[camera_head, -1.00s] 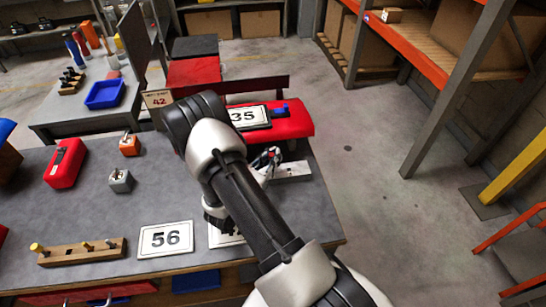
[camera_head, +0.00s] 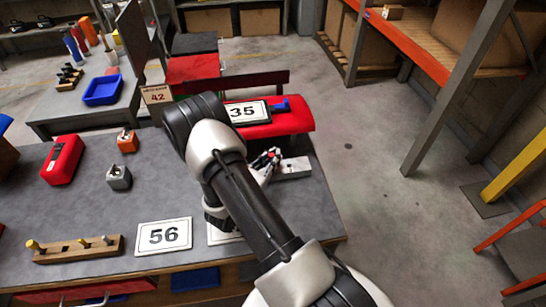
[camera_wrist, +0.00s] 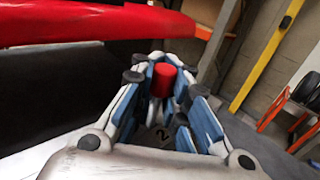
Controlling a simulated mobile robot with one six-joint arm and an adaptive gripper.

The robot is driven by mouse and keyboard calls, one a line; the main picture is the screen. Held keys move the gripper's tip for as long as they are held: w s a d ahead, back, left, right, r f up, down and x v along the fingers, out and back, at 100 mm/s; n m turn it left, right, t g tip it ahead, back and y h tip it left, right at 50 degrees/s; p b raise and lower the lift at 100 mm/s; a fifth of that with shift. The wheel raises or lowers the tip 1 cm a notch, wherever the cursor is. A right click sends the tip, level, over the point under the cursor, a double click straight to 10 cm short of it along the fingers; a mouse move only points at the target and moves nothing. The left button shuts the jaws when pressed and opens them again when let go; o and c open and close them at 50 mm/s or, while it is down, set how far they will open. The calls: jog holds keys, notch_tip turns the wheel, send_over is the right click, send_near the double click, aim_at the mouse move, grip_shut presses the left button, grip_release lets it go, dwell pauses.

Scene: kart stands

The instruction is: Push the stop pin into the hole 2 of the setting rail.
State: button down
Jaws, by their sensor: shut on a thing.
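The stop pin (camera_wrist: 162,82) shows as a red cylinder end between the fingers of my gripper (camera_wrist: 161,92) in the wrist view. My gripper is shut on it. A surface marked "2" shows between the fingers, below the red end. In the head view my gripper (camera_head: 267,159) is at the left part of the pale metal setting rail (camera_head: 294,168), near the right end of the bench. My arm covers part of this area. The pin's lower end and the hole are hidden, so I cannot tell how far the pin is in.
A red case (camera_head: 295,120) with a "35" plate (camera_head: 248,112) lies just behind the rail. Floor at right is clear.

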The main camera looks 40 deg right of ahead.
jog(key=shift+f+b, duration=0.5)
jog(key=shift+f, duration=0.2)
jog(key=c, duration=1.5)
grip_release()
jog(key=shift+o, duration=0.2)
jog(key=v, duration=1.2)
